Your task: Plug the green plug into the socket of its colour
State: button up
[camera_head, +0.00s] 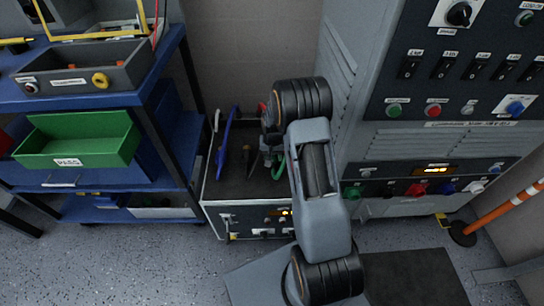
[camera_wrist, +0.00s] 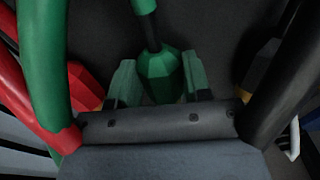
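The green plug (camera_wrist: 158,72) shows in the wrist view, with a dark shaft or cable at its far end. My gripper (camera_wrist: 158,80) has one finger on each side of it. The plug spans the gap between the fingers; whether they press on it is not clear. In the head view my gripper is down over the dark-topped unit (camera_head: 240,188), mostly hidden by my arm, with a bit of green cable (camera_head: 277,165) beside it. The green socket (camera_head: 352,192) is on the grey cabinet's lower panel, right of my arm.
In the wrist view, a thick green cable (camera_wrist: 42,60), a red plug (camera_wrist: 84,88) and a black cable (camera_wrist: 285,75) lie close around my gripper. Red (camera_head: 417,189) and blue (camera_head: 446,188) sockets sit beside the green one. A blue shelf (camera_head: 178,90) stands left.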

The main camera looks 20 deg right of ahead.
jog(key=shift+c, duration=1.2)
jog(key=shift+r+p, duration=2.25)
jog(key=shift+r, duration=0.8)
